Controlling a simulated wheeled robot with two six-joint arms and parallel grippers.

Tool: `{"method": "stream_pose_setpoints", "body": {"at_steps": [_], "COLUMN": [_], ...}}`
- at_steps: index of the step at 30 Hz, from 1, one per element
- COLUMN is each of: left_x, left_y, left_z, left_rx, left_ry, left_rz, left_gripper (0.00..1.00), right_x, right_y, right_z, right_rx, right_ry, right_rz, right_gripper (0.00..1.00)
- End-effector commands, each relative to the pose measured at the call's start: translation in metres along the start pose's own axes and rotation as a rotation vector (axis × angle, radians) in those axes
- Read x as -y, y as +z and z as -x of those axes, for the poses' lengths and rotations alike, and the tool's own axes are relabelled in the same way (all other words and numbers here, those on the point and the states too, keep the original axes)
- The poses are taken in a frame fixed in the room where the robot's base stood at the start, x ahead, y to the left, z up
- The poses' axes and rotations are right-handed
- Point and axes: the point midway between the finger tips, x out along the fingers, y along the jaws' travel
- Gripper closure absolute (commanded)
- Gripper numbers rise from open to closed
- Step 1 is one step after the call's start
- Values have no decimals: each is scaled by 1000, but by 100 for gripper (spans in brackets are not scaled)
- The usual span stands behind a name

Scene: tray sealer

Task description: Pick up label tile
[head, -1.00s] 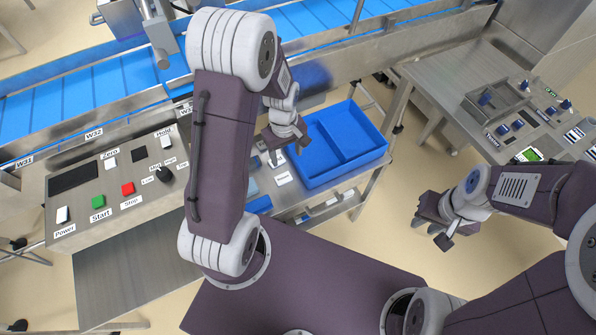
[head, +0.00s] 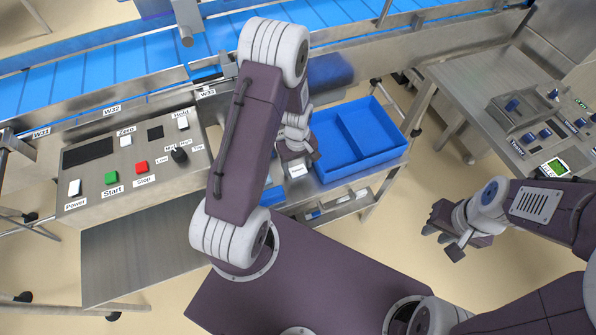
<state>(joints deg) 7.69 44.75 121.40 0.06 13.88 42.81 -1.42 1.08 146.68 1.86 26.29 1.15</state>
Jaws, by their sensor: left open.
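My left gripper (head: 300,158) hangs over the metal side table, just left of the blue divided tray, and its jaws are open. A small white tile-like piece with dark lettering (head: 298,170) shows right at its fingertips. I cannot tell for sure whether this is the label tile or a fixed label, or whether the fingers touch it. My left arm and gripper hide part of the table there. My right gripper (head: 446,236) is over the floor at the right, away from the table; its finger gap is not clear.
The blue divided tray (head: 398,150) stands on the side table and looks empty. A control panel (head: 72,182) with buttons is at the left. A blue conveyor (head: 110,75) runs along the back. Another metal bench (head: 470,85) with controls stands at the right.

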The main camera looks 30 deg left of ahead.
Motion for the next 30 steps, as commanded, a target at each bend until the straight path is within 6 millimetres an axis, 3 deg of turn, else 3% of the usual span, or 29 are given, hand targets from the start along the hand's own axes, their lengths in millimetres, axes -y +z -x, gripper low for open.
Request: {"method": "stream_pose_setpoints", "body": {"at_steps": [8,14,23,30], "left_x": [0,0,0,-1], "left_y": [0,0,0,-1], "left_z": [-8,-8,-5,33], "left_rx": [-1,-1,-1,-4], "left_ry": [1,1,1,3], "left_rz": [0,0,0,0], "left_gripper": [38,88,88,88], "right_x": [0,0,0,0], "right_y": [0,0,0,-1], "right_z": [-1,-1,0,6], "right_rx": [0,0,0,0], "right_ry": [0,0,0,0], "right_rz": [0,0,0,0], "right_gripper": [73,73,73,73]}}
